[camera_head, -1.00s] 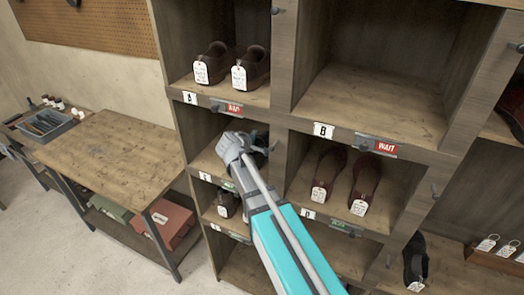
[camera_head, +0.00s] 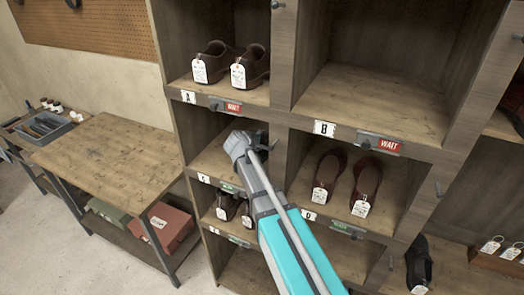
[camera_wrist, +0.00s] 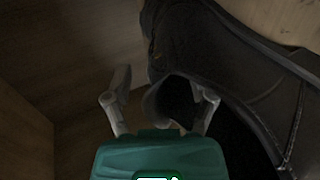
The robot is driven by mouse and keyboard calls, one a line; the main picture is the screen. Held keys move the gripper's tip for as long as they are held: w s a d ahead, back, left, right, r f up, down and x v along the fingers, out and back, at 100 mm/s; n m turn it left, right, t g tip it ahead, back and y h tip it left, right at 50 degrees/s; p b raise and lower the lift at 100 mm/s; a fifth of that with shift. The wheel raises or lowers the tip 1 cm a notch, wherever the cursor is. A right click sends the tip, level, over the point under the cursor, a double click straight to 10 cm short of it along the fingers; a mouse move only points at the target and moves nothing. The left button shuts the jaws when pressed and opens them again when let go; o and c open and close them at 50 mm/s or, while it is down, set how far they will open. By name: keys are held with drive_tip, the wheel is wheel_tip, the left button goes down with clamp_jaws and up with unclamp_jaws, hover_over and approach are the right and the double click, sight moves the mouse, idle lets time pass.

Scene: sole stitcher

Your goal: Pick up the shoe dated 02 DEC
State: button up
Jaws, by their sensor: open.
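My gripper (camera_wrist: 160,104) is open inside a middle-left cubby of the rack. In the wrist view a dark shoe (camera_wrist: 245,60) fills the right side, and a part of its edge shows between the two fingers. I cannot tell whether the fingers touch it. In the head view my arm's end hides most of that cubby and the fingers; only a dark bit of a shoe shows beside it. Other tagged shoes stand in cubby A (camera_head: 211,63), in cubby D (camera_head: 329,174) and in a lower left cubby (camera_head: 228,205). The dates on the tags are too small to read.
Cubby B (camera_head: 375,98) is empty. Cubby walls and shelves stand close around my gripper. A wooden table (camera_head: 108,150) with a blue-grey tray (camera_head: 45,125) is at the left. A red box (camera_head: 165,228) lies under it. A dark shoe (camera_head: 418,262) stands lower right.

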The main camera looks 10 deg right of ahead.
drive_tip(key=shift+x, duration=0.75)
clamp_jaws()
